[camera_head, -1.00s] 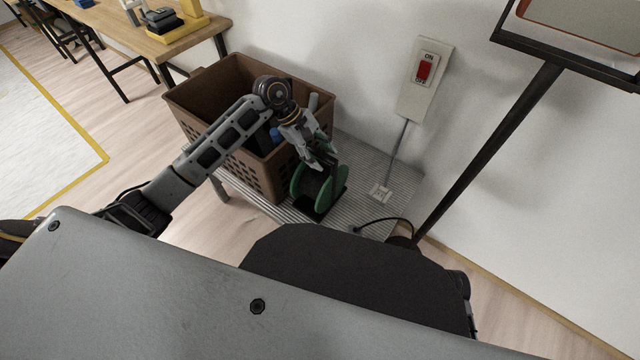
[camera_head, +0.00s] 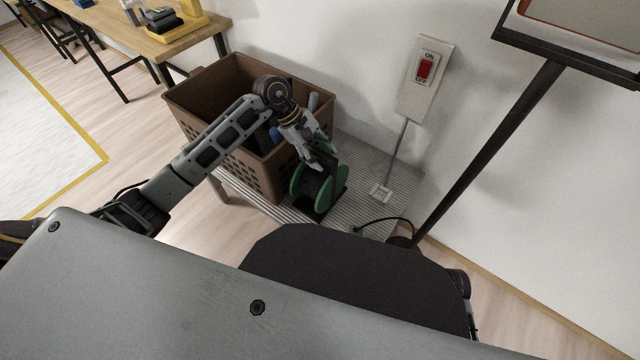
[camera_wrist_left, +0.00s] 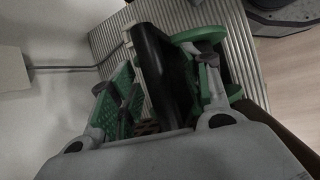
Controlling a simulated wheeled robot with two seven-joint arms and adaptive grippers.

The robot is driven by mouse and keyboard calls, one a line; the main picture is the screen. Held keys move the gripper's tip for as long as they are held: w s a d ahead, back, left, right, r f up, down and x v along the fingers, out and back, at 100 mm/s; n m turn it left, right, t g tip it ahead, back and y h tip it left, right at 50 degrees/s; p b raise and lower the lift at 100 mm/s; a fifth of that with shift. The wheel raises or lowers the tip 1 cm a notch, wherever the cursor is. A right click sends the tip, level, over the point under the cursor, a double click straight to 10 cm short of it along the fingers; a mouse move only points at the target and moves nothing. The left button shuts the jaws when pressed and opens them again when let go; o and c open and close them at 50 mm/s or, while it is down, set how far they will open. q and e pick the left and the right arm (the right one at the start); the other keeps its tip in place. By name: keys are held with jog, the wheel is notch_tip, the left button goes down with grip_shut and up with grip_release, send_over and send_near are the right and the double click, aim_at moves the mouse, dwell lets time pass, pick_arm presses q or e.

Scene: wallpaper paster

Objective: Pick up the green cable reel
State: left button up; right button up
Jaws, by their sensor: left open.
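The green cable reel (camera_head: 318,186) stands on the ribbed grey bench top, beside the brown crate. It has green round flanges and a dark core. My left gripper (camera_head: 322,161) reaches down over the reel from above, its fingers at the reel's upper part. In the left wrist view the reel's black core (camera_wrist_left: 165,75) lies between the two spread fingers of the left gripper (camera_wrist_left: 158,80), with green parts close to both fingers. The jaws are open; I cannot tell if the fingers touch the reel. My right gripper is not in view.
The brown crate (camera_head: 262,172) with items inside stands left of the reel. A red-switch wall box (camera_head: 424,70) runs a cord to a socket (camera_head: 381,192) on the bench (camera_head: 362,165). A dark stand pole (camera_head: 490,150) rises at right. A wooden table (camera_head: 190,42) is at back left.

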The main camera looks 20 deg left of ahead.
pick_arm(q)
jog(key=shift+f, duration=0.1)
dwell(0.6)
grip_shut()
dwell(0.6)
